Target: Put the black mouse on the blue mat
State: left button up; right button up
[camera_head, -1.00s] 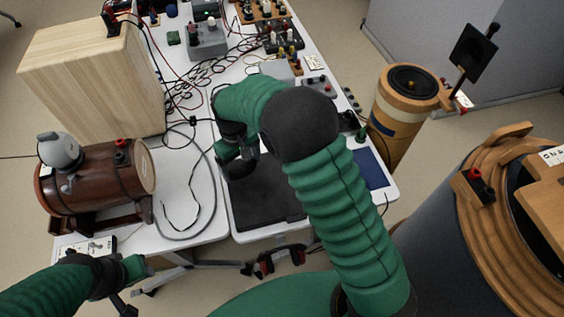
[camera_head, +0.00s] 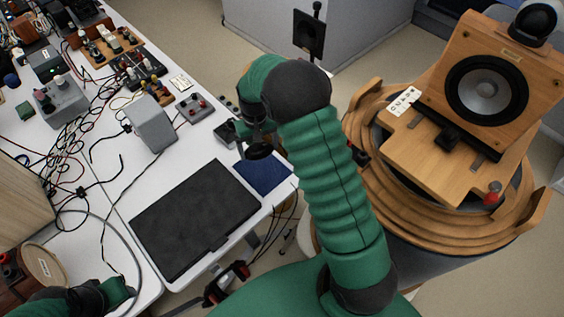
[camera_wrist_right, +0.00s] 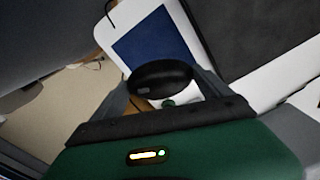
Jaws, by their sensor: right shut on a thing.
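The black mouse (camera_wrist_right: 162,72) is between the two fingers of my right gripper (camera_wrist_right: 163,95) in the right wrist view. In the head view the right gripper (camera_head: 256,140) is shut on it, and the dark mouse (camera_head: 259,151) shows beneath. It appears held above the table, close to the far-left edge of the blue mat (camera_head: 264,177). The blue mat also shows beyond the mouse in the right wrist view (camera_wrist_right: 150,46); its surface is bare. My left gripper (camera_head: 120,291) is at the bottom left of the head view, with its fingers not clearly visible.
A large black pad (camera_head: 195,218) lies left of the mat on the white table (camera_head: 150,178). A grey box (camera_head: 151,124), a small control box (camera_head: 194,107) and cables stand behind. A wooden stand with a speaker (camera_head: 486,90) is at the right, beyond the table edge.

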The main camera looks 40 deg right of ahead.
aim_at(262, 169)
notch_tip(262, 169, down, 10)
jog(key=shift+s+d+r, duration=0.1)
jog(key=shift+s+r, duration=0.05)
jog(key=shift+d, duration=0.15)
jog(key=shift+a+f, duration=0.2)
jog(key=shift+f, duration=0.1)
jog(key=o, duration=1.2)
jog(key=shift+a+r, duration=0.1)
jog(key=shift+a, duration=0.05)
jog(key=shift+c, duration=0.2)
